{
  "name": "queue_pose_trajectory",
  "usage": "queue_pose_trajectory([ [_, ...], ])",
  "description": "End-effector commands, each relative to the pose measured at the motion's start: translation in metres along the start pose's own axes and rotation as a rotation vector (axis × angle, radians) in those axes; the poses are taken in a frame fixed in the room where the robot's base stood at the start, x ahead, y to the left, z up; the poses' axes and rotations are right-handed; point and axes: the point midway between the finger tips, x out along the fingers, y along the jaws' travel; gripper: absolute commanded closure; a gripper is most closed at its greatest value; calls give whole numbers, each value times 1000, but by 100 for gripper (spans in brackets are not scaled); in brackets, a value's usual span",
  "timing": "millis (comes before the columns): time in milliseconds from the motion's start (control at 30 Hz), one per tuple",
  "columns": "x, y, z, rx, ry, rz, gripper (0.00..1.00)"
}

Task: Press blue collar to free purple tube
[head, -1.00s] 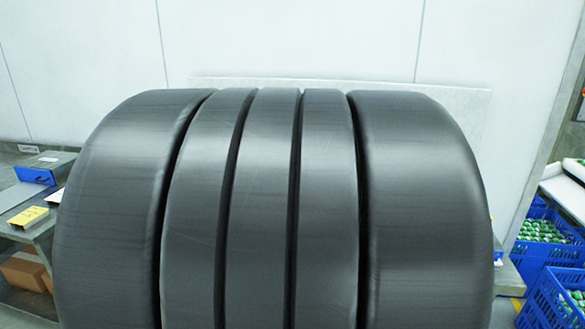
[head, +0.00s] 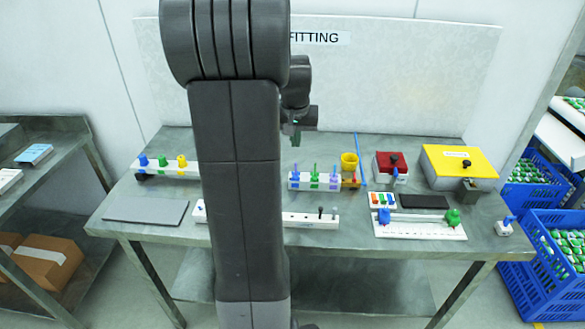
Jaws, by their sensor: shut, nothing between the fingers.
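A white block (head: 315,186) stands mid-table, right of my arm, holding several small upright pieces, green and purple-blue. A purple-blue upright piece (head: 334,174) is at its right end; I cannot tell a blue collar from a purple tube at this size. At the left, a white rack (head: 170,172) carries a blue fitting (head: 143,160), a green one and a yellow one. My gripper (head: 296,138) hangs above and behind the white block, small and dark, apart from it. It is shut and empty. My arm hides part of the table's left-centre.
A white rail (head: 418,224) with blue and green clamps lies in front. A grey mat (head: 146,211) lies at the left. Blue crates (head: 553,258) stand at the right.

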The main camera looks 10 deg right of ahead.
Motion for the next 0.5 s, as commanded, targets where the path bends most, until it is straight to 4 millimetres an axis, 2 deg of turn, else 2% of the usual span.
queue_pose_trajectory([
  [267, 10, 0, 0, -1, -3, 0, 100],
  [500, 53, 0, 2, 0, -6, 0, 100],
])
